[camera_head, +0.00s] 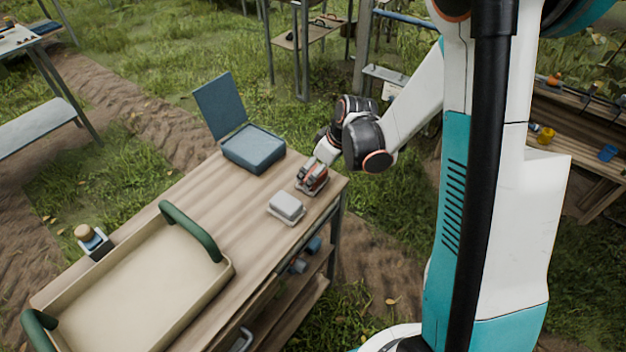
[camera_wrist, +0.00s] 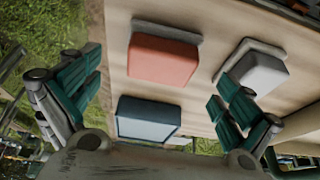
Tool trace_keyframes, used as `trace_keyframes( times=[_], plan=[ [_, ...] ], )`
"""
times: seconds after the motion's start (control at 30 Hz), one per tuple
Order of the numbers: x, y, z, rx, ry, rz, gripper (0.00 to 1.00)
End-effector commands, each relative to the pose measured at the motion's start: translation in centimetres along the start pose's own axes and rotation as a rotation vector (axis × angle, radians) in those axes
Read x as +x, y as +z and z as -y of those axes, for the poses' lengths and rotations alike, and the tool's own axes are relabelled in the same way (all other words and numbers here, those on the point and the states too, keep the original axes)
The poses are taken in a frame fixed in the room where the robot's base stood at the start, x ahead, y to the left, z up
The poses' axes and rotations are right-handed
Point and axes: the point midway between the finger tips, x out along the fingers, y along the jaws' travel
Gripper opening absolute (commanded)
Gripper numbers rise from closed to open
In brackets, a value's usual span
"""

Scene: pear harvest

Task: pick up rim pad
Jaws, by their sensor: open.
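A salmon-red pad-like block on a grey base (camera_wrist: 163,58) lies on the wooden table, between and beyond my fingertips in the wrist view. In the head view the red block (camera_head: 313,176) is partly hidden by my gripper (camera_head: 315,170), which is above it near the table's far right corner. My gripper (camera_wrist: 160,76) is open, with its green-padded fingers wide apart and nothing held. A light grey block on a similar base (camera_head: 287,206) lies just in front of the red one; it also shows in the wrist view (camera_wrist: 262,70). I cannot tell which block is named the rim pad.
A blue box with its lid raised (camera_head: 253,148) stands at the table's far edge; it also shows in the wrist view (camera_wrist: 148,118). A beige tray with green handles (camera_head: 140,285) fills the near left. A small holder (camera_head: 93,242) stands behind the tray. Bare wood (camera_head: 225,190) lies between.

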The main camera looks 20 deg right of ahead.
Motion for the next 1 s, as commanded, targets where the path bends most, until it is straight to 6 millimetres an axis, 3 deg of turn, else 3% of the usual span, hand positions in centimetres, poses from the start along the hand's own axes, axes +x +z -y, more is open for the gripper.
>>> trace_keyframes(
  times=[0.27, 0.53, 0.77, 1.0],
  plan=[
    [4.1, 0.1, 0.1, -0.001, 0.0, 0.0, 0.98],
    [4.4, 0.1, 0.1, 0.0, 0.0, 0.0, 0.98],
    [4.4, 0.1, 0.1, 0.0, 0.0, 0.0, 0.49],
    [4.4, 0.1, 0.1, 0.0, 0.0, 0.0, 0.46]
  ],
)
